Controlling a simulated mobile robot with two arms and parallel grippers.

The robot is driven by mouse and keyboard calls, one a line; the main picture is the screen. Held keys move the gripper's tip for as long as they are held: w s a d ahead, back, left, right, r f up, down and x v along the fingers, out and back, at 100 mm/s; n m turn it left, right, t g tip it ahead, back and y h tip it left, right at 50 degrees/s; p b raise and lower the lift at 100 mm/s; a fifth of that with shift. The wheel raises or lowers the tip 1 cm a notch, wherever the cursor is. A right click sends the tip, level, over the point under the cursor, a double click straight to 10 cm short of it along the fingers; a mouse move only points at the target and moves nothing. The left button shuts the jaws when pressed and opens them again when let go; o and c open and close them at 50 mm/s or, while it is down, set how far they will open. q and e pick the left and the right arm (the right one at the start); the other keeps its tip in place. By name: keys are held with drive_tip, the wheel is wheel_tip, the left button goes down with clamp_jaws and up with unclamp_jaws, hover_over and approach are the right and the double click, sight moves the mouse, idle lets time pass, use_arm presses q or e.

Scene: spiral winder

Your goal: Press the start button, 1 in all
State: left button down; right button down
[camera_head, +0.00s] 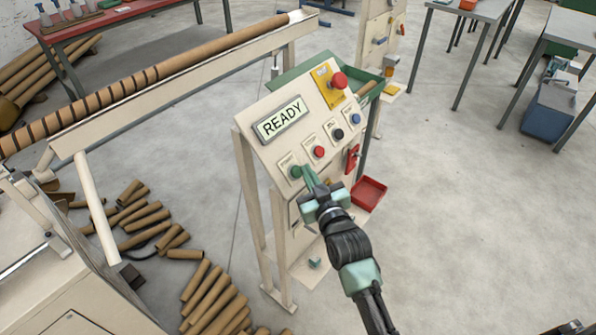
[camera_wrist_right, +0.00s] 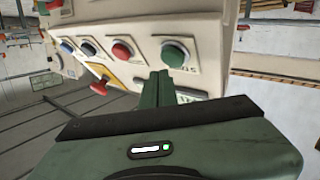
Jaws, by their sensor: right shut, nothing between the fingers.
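The control panel (camera_head: 268,154) stands in the middle of the head view, with a display reading READY (camera_head: 282,120). The green button (camera_head: 296,172), likely the start button, is at the panel's lower left; it also shows in the right wrist view (camera_wrist_right: 174,54). My right gripper (camera_head: 309,175) is shut and empty, its fingertips right beside the green button. In the right wrist view its fingers (camera_wrist_right: 157,88) point toward the button, with the tips close to its lower edge. I cannot tell whether they touch it. My left gripper is not in view.
A red button (camera_head: 319,152), a black button (camera_head: 339,134) and a blue button (camera_head: 355,118) follow up the panel. A red emergency stop (camera_head: 339,80) sits on a yellow plate. Cardboard tubes (camera_head: 215,299) lie on the floor at left; open floor is at right.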

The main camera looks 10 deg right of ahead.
drive_tip(key=shift+w+a+f, duration=0.1)
drive_tip(key=shift+f, duration=0.05)
idle(0.5)
drive_tip(key=shift+w+a+f, duration=0.15)
drive_tip(key=shift+w+a+f, duration=0.2)
drive_tip(key=shift+w+f, duration=0.05)
idle(0.9)
drive_tip(key=shift+s+d+r+p, duration=0.4)
drive_tip(key=shift+s+r+p, duration=0.1)
drive_tip(key=shift+p, duration=0.2)
